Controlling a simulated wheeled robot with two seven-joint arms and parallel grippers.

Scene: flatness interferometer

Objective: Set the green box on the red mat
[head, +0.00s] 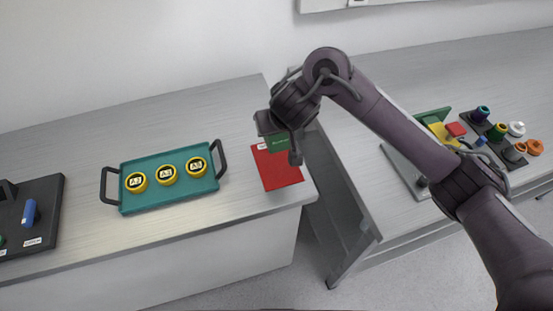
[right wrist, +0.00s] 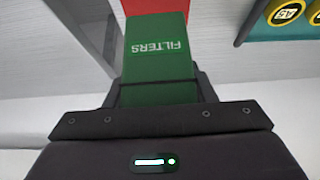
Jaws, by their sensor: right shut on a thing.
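The green box (head: 278,142) is in my right gripper (head: 280,143), which is shut on it. In the right wrist view the box (right wrist: 158,55) shows the word FILTERS and sits between the fingers of my right gripper (right wrist: 160,92). The red mat (head: 277,170) lies on the left bench near its right end. In the head view the box overlaps the mat's far part; in the right wrist view the mat (right wrist: 150,7) shows beyond the box. I cannot tell whether the box touches the mat. My left gripper is not in view.
A teal tray (head: 137,205) with yellow round pieces stands left of the mat. A black board (head: 50,205) is at the far left. A gap separates the left bench from the right bench (head: 420,75), which holds several coloured parts. The mat's front part is bare.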

